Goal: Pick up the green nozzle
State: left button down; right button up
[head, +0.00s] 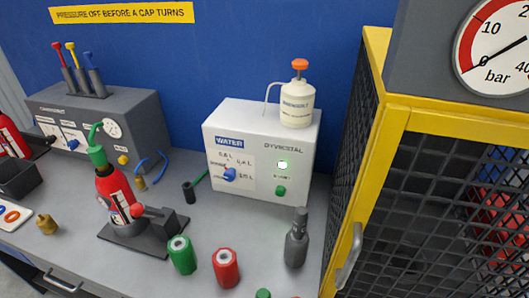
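A short dark cylinder with a thin green tube (197,184) lies on the bench left of the white water box; it looks like the green nozzle. A red extinguisher (117,195) leans in a dark cradle (157,233), with a green head and bent green spout (96,145) on top. I cannot tell for sure which green part the name means. Neither of my grippers is in view.
A green cylinder (181,254) and a red cylinder (226,267) stand at the front. A dark bottle (296,246) stands near the yellow-framed cage (402,118). The white water box (260,150) is behind. A blue tube (153,165) lies further left.

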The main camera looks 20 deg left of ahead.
aim_at(96, 151)
jog(key=u, duration=1.65)
